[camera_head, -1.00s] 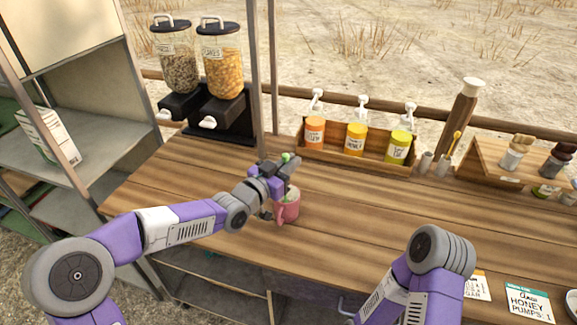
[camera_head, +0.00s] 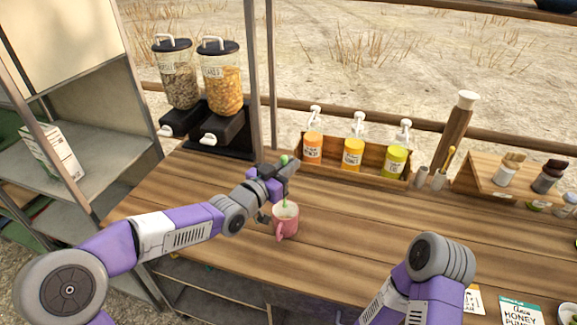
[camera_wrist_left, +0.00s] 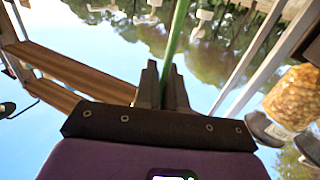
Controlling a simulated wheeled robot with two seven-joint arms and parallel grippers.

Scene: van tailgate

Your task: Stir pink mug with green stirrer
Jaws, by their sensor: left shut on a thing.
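The pink mug (camera_head: 287,224) stands upright on the wooden counter in the head view, its handle towards me. My left gripper (camera_head: 284,172) is above the mug, shut on the green stirrer (camera_head: 285,203). The stirrer hangs about upright, with its green knob above the fingers. Its lower end shows at the mug's mouth; I cannot tell how far it reaches inside. In the left wrist view the stirrer (camera_wrist_left: 177,38) runs between the fingers (camera_wrist_left: 163,84). Only part of my right arm shows; its gripper is out of view.
A wooden rack (camera_head: 335,171) with pump bottles stands behind the mug to the right. Two cereal dispensers (camera_head: 222,95) stand at the back left beside a metal post (camera_head: 251,80). The counter (camera_head: 370,225) right of the mug is clear. Cards lie at the front right.

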